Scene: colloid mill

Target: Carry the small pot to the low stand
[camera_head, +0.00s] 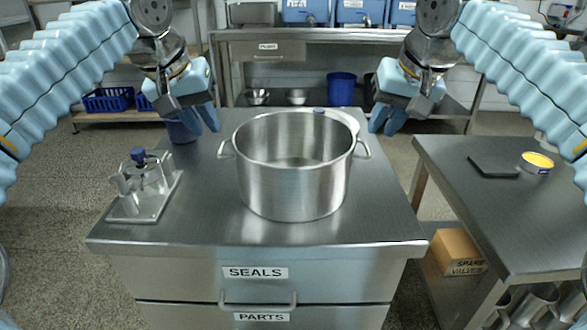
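A steel pot (293,190) with two side handles stands upright in the middle of the steel drawer cabinet top (210,225). It looks empty. My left gripper (203,121) is open and empty, above and behind the pot's left handle (225,149). My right gripper (386,120) is open and empty, above and behind the right handle (363,149). Neither gripper touches the pot. I cannot tell for sure which surface is the low stand; a steel table (450,165) stands at the right, apart from the cabinet.
A metal fixture with a blue knob (145,182) stands left of the pot. A dark blue cup (182,129) is behind it, and a pale round object (347,119) is partly hidden behind the pot. The right table holds a dark plate (493,166) and a yellow-topped tin (536,162).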

